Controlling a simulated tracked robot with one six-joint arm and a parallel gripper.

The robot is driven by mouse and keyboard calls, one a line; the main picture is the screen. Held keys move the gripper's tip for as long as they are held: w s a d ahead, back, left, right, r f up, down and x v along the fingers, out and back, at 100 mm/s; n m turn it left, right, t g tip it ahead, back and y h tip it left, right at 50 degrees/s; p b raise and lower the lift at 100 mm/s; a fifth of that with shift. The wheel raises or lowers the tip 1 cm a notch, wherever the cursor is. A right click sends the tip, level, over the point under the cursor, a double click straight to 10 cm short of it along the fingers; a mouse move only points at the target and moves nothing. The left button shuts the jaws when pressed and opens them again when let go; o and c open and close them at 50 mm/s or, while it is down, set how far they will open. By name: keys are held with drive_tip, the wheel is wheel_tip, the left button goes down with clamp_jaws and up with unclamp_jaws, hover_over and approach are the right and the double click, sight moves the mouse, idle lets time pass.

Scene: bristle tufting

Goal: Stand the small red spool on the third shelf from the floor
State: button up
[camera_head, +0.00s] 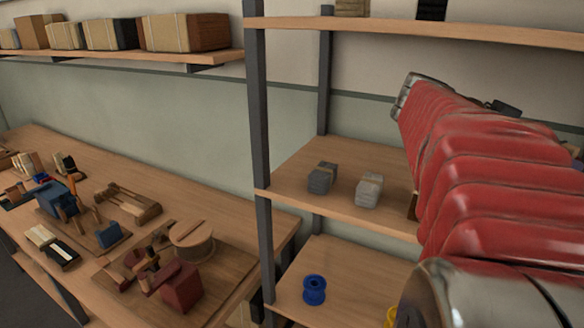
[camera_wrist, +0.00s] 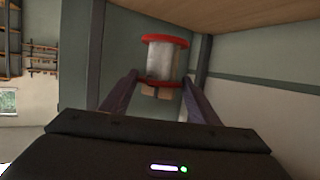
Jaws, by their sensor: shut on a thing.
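The small red spool (camera_wrist: 166,41) shows in the wrist view, with red end discs and a pale grey wound middle. My gripper (camera_wrist: 160,78) is shut on it, one finger on each side, and the spool looks upright in the picture. In the head view my red-sleeved arm hides the gripper and the spool. The shelf rack shows a low board (camera_head: 345,272), a middle board (camera_head: 290,180) and a high board (camera_head: 400,27). The rack's foot is out of view, so I cannot count boards from the floor.
Two grey bundles (camera_head: 321,179) (camera_head: 369,190) stand on the middle board. A blue spool (camera_head: 314,290) stands on the low board, with a yellow thing (camera_head: 390,318) partly hidden by my arm. A wooden underside (camera_wrist: 250,12) hangs above the spool. A cluttered workbench (camera_head: 225,245) is left.

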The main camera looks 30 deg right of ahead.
drive_tip(key=shift+s+d, duration=0.3)
drive_tip(key=shift+s, duration=0.6)
wheel_tip(320, 180, down, 6)
drive_tip(key=shift+f, duration=0.15)
drive_tip(key=shift+f, duration=0.15)
drive_tip(key=shift+f, duration=1.75)
drive_tip(key=o, duration=1.1)
drive_tip(key=shift+f, duration=0.1)
